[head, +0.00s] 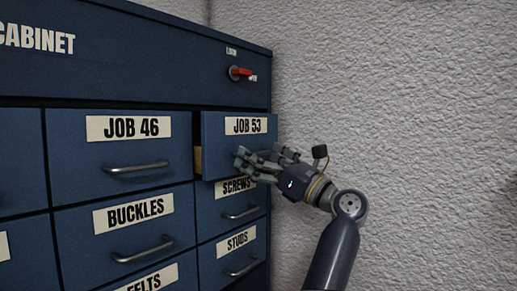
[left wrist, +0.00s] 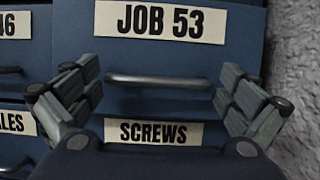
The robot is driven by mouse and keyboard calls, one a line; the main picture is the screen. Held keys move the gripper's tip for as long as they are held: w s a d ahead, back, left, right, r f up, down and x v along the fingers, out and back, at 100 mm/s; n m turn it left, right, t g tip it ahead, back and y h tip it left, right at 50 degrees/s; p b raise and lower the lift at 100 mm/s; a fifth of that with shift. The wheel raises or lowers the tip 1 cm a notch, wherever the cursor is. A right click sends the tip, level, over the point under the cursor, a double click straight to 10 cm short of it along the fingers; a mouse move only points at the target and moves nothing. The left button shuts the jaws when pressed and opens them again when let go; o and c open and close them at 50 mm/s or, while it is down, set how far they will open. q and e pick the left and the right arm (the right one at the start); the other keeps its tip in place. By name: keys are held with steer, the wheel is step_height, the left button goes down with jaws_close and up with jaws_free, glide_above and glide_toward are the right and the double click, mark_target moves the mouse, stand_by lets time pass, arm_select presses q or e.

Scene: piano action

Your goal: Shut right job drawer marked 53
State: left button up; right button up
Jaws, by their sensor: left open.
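The drawer marked JOB 53 (head: 217,149) is at the right end of its row in the blue cabinet. It stands out a little from the cabinet front, with a tan strip of its side showing at its left edge. My left gripper (head: 243,162) is open in front of the drawer's lower part and hides its handle in the head view. In the left wrist view the JOB 53 drawer (left wrist: 158,57) is straight ahead. Its dark bar handle (left wrist: 158,81) lies between the two spread finger sets (left wrist: 160,92). I cannot tell whether the fingers touch the drawer. My right gripper is not in view.
The JOB 46 drawer (head: 90,155) is to the left, flush with the front. The SCREWS drawer (head: 218,211) is just below, and the STUDS drawer (head: 222,262) under that. A red lock lever (head: 240,72) sits above. A rough grey wall (head: 420,120) is to the right.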

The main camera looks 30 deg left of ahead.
arm_select(q)
steer(key=shift+a, duration=0.1)
steer(key=shift+c, duration=0.6)
steer(key=c, duration=1.1)
steer(key=a, duration=0.3)
steer(key=shift+w+a+r+b, duration=0.1)
steer(key=shift+a+b, duration=0.2)
steer(key=shift+b, duration=0.1)
steer(key=shift+c, duration=0.2)
steer(key=shift+o, duration=0.2)
steer(key=shift+a+r, duration=0.1)
steer(key=shift+a, duration=0.05)
steer(key=shift+d+r, duration=0.1)
steer(key=shift+d, duration=0.1)
steer(key=o, duration=1.2)
steer(key=shift+a, duration=0.1)
steer(key=shift+w+a+f, duration=0.1)
steer(key=shift+a+f, duration=0.1)
steer(key=shift+a, duration=0.15)
steer(key=v, duration=1.2)
